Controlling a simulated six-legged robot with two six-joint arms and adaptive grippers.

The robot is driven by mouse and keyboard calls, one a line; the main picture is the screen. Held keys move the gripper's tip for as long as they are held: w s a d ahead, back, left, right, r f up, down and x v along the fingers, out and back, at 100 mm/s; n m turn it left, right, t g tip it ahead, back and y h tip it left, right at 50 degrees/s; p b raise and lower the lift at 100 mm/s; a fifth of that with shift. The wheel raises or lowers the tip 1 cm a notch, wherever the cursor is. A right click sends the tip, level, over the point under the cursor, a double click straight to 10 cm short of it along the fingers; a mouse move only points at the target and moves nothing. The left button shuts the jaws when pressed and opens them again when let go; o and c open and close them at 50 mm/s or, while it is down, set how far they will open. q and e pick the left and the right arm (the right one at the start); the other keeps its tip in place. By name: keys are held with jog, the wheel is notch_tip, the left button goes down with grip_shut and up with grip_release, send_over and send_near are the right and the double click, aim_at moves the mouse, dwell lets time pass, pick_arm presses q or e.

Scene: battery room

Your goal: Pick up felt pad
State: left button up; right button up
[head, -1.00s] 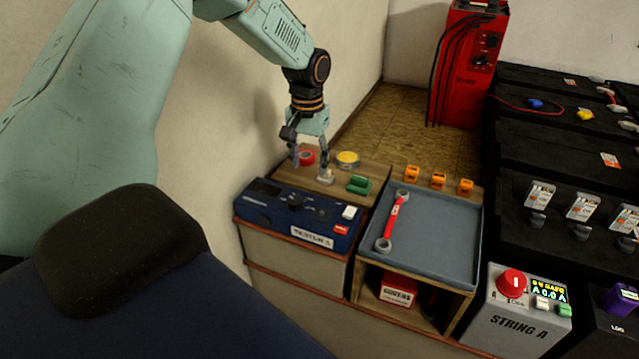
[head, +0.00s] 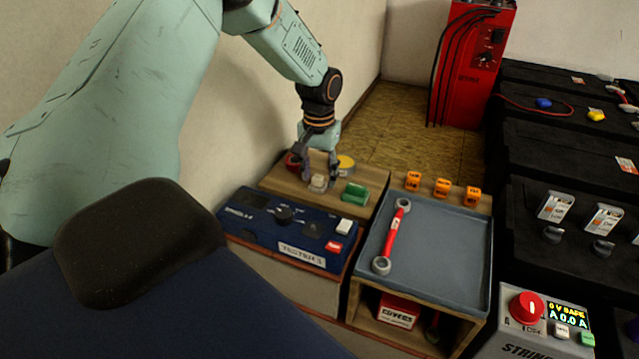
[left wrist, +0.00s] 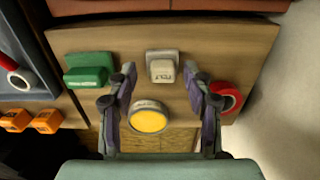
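A small pale grey block with a raised grip, which looks like the felt pad (head: 318,184), lies on the wooden board behind the blue tester. It also shows in the left wrist view (left wrist: 162,64). My left gripper (head: 320,175) points down at it with fingers spread. In the left wrist view the open fingers (left wrist: 160,74) are on either side of the pad's near part, with gaps visible. I cannot tell how high the fingertips are above the board. My right gripper is not in view.
Near the pad are a green block (head: 355,194), a yellow-topped round tin (head: 346,164) and a red tape roll (head: 293,161). The blue tester (head: 262,226) stands in front. A grey tray (head: 440,250) with a red-handled wrench (head: 393,235) is to the right. The wall is close at left.

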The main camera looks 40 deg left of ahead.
aim_at(318, 177)
pick_arm(q)
jog(key=shift+c, duration=0.8)
jog(key=shift+a+f, duration=0.2)
jog(key=shift+a, duration=0.05)
jog(key=shift+c, duration=1.4)
jog(key=shift+s, duration=0.1)
jog(key=shift+c, duration=0.8)
jog(key=shift+d+r, duration=0.1)
jog(key=shift+d, duration=0.1)
jog(key=c, duration=0.3)
jog(key=shift+a, duration=0.1)
notch_tip(318, 177, up, 10)
jog(key=p, duration=0.3)
jog(key=shift+p, duration=0.3)
